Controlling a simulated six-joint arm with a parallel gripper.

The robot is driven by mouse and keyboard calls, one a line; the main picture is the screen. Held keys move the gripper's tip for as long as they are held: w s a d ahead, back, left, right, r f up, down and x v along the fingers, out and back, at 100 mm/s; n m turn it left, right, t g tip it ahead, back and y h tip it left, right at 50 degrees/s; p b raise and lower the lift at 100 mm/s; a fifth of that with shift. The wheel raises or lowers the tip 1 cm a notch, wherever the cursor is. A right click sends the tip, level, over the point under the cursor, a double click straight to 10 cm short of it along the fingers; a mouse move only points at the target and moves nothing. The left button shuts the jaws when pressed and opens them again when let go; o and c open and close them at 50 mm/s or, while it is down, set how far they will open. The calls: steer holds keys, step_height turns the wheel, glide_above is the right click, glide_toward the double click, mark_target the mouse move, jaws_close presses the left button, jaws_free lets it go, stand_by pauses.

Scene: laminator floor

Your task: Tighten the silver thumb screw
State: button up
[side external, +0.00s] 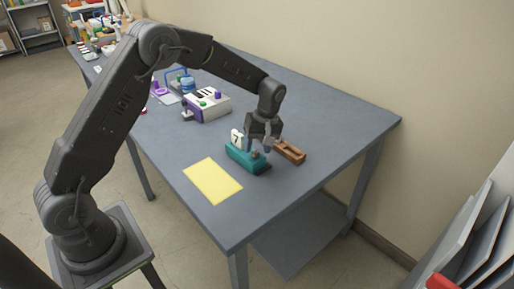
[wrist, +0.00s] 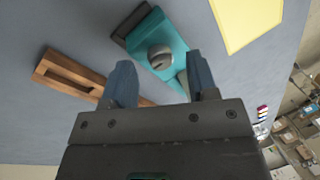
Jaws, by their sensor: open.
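The silver thumb screw (wrist: 160,57) is a round grey knob with a slot-like ridge, set on top of a teal block (wrist: 178,38). The teal block (side external: 238,157) lies on the grey table in the side view, with a dark part at its near right end. My gripper (side external: 257,150) points down just above the block. In the wrist view my gripper (wrist: 162,82) has its two blue fingers apart, with the screw a little beyond the gap between the fingertips. Nothing is held. The screw is hard to make out in the side view.
A brown slotted wooden piece (side external: 290,151) lies right of the block. A yellow sheet (side external: 212,181) lies to the left. A white and purple box (side external: 207,105) stands further back. The table's right side (side external: 345,125) is clear.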

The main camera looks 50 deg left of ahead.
steer(key=shift+s+f, duration=0.1)
steer(key=shift+f, duration=0.4)
steer(key=c, duration=0.9)
